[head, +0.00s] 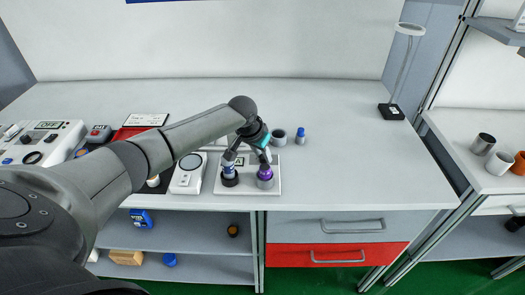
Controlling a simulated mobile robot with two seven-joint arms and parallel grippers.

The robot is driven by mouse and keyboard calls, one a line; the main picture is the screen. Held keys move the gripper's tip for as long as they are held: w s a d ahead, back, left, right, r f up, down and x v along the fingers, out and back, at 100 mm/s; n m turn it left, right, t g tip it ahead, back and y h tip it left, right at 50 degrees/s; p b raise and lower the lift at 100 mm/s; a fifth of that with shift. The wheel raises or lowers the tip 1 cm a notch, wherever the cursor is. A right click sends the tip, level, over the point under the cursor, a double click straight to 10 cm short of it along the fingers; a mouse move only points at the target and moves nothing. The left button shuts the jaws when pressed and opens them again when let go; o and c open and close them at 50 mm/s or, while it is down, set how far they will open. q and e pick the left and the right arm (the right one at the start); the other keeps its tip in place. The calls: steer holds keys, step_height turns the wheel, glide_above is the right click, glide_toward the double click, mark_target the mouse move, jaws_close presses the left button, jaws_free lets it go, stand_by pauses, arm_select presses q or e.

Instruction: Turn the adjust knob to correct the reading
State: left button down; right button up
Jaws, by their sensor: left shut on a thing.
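My left gripper (248,158) reaches down over a white plate (220,187) at the middle front of the bench. Its two dark fingers come down between a blue-and-white piece (229,170) in a black ring and a purple-topped piece (265,174) in a grey cup. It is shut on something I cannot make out. A marking like an "A" shows between the fingers. I cannot tell which part is the adjust knob. At the far left, a white panel (62,143) has a small display and a dark round part (33,157). My right gripper is not in view.
A white device with a round top (191,161) stands left of the plate. Behind the plate are a grey cup (279,137) and a blue-topped piece (301,136). A lamp base (391,111) stands at the back right. The bench's right part is clear.

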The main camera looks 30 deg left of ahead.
arm_select(q)
steer(key=n+p, duration=0.1)
steer(key=p, duration=0.1)
steer(key=n+y+p, duration=0.1)
steer(key=n+p, duration=0.2)
steer(key=p, duration=0.1)
steer(key=shift+d+r+n+y+p, duration=0.15)
steer(key=shift+d+n+y+p, duration=0.15)
steer(key=shift+n+y+p, duration=0.1)
steer(key=shift+n+g+y+p, duration=0.35)
steer(key=shift+n+p, duration=0.25)
steer(key=shift+n, duration=0.2)
steer(key=shift+f+n+g+y+p, duration=0.2)
steer(key=shift+n+g+y+p, duration=0.15)
steer(key=shift+n, duration=0.85)
steer(key=shift+w+n+g+y, duration=0.1)
steer(key=shift+n+g+y, duration=0.2)
steer(key=shift+n, duration=0.8)
steer(key=c, duration=0.6)
jaws_free()
steer(key=shift+r, duration=0.15)
